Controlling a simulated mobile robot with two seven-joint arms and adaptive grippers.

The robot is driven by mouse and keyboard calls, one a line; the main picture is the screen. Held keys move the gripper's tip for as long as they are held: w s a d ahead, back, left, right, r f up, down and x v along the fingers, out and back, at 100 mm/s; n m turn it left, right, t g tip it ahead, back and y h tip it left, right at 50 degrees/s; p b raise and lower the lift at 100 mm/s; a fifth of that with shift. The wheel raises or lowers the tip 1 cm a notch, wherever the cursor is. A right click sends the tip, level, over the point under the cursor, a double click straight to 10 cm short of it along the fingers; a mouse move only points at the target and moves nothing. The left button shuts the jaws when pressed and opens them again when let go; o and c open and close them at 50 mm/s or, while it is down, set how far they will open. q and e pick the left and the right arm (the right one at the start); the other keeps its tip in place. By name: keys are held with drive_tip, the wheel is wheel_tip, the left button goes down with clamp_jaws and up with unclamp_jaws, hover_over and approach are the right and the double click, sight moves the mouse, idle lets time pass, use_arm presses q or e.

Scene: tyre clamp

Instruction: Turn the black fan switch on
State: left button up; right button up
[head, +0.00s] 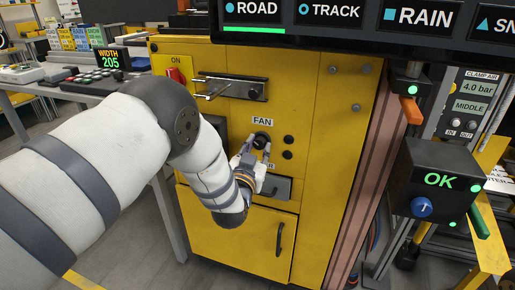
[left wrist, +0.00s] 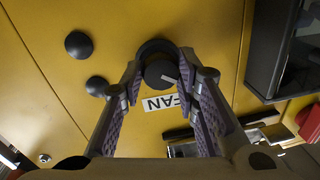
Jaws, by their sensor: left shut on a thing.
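The black fan switch (head: 261,140) is a round knob on the yellow cabinet front, just below the white FAN label (head: 262,121). The FAN label (left wrist: 158,104) shows upside down between the fingers. My right gripper is not in view.
Two black round buttons (head: 288,147) are right of the knob. A metal handle bar (head: 232,87) and a red ON switch (head: 177,80) are above. A grey drawer-like slot (head: 275,187) is below. A screen (head: 350,22) overhangs the top; an OK box (head: 440,182) stands right.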

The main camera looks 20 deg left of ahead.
use_arm(q)
drive_tip(key=m, duration=0.5)
drive_tip(key=shift+f, duration=0.15)
drive_tip(key=m, duration=0.6)
drive_tip(key=shift+a+t+h, duration=0.1)
drive_tip(key=shift+t+h, duration=0.3)
drive_tip(key=o, duration=1.2)
drive_tip(key=shift+c, duration=0.2)
drive_tip(key=shift+s, duration=0.15)
drive_tip(key=s+f, duration=0.1)
drive_tip(key=s, duration=1)
drive_tip(key=shift+s, duration=0.35)
